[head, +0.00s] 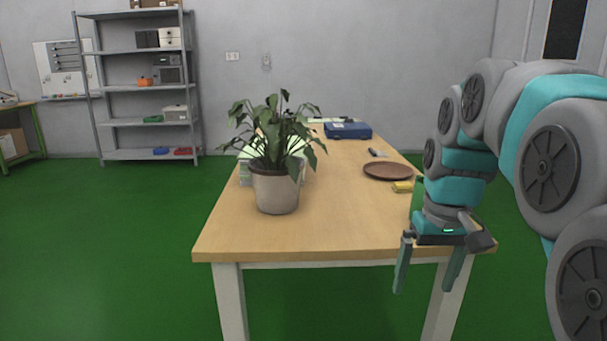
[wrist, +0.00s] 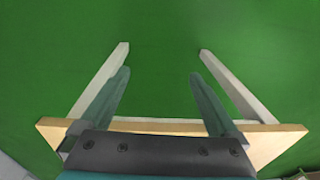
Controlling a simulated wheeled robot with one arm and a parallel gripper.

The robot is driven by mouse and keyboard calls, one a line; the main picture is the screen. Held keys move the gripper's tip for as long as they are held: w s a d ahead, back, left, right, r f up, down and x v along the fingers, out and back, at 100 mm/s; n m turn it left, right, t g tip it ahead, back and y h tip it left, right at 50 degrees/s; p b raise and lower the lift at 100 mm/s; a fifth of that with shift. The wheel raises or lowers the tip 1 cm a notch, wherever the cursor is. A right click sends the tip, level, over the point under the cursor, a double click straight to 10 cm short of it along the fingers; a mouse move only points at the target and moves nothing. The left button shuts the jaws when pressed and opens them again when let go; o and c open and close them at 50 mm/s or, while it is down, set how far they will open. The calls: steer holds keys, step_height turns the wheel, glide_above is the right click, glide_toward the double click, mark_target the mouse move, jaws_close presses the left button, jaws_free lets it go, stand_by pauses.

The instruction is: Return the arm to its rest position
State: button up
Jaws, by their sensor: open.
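My gripper (head: 428,277) is open and empty in the head view. It hangs fingers down at the front right edge of the wooden table (head: 300,243), and its fingertips show lower in the picture than the tabletop edge. My teal and grey arm bends in from the right side of the picture. In the wrist view my gripper (wrist: 158,95) has its two fingers wide apart, with only green floor between them. The table's front edge (wrist: 275,140) and two pale legs show around the fingers.
A potted plant (head: 277,192) stands near the table's front left. A brown plate (head: 388,171), a yellow item (head: 402,187) and a blue case (head: 348,131) lie on the table. A grey shelf (head: 145,87) stands at the back left. The green floor (head: 115,250) on the left is clear.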

steer(key=s+a+f+g, duration=0.1)
steer(key=s+a+f, duration=0.1)
steer(key=s+f, duration=0.6)
steer(key=s+a+f+g, duration=0.1)
steer(key=s+a+f, duration=0.2)
steer(key=s+f, duration=0.5)
steer(key=s, duration=0.7)
steer(key=shift+h, duration=0.3)
steer(key=shift+a, duration=0.1)
